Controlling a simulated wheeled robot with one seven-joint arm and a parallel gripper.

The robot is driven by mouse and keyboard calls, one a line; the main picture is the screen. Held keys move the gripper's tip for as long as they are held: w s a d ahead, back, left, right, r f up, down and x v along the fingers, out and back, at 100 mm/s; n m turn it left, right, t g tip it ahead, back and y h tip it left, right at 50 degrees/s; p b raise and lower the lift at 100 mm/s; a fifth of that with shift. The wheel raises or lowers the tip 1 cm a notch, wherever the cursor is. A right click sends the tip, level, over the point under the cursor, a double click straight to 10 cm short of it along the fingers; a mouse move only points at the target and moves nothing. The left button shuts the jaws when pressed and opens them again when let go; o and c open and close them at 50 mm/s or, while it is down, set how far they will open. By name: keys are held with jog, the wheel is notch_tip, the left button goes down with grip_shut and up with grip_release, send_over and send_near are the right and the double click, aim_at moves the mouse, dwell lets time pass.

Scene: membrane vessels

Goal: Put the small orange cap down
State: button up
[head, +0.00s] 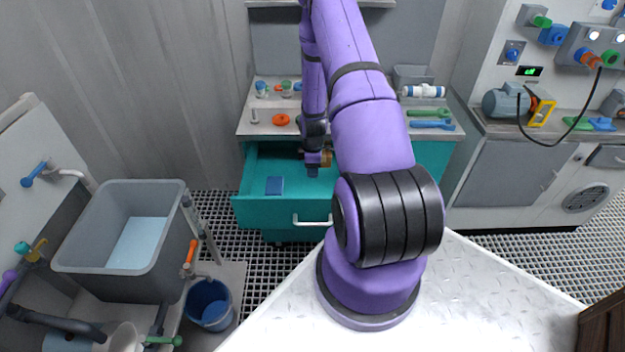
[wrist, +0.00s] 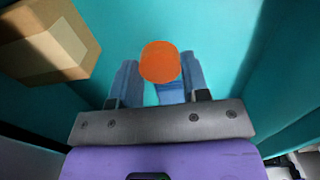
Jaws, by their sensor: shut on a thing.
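The small orange cap (wrist: 160,62) is held between the two blue fingers of my gripper (wrist: 158,84) in the wrist view. Teal drawer floor lies behind it, and I cannot tell the gap between cap and floor. In the head view my gripper (head: 312,170) points down inside the open teal drawer (head: 262,210). The cap cannot be made out there.
A cardboard box (wrist: 45,45) stands in the drawer beside my gripper. A dark blue block (head: 274,186) lies at the drawer's left. Free drawer floor shows around the block.

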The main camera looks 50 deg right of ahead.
aim_at(312, 185)
jog(key=shift+f, duration=2.85)
jog(key=shift+f, duration=0.1)
jog(key=o, duration=1)
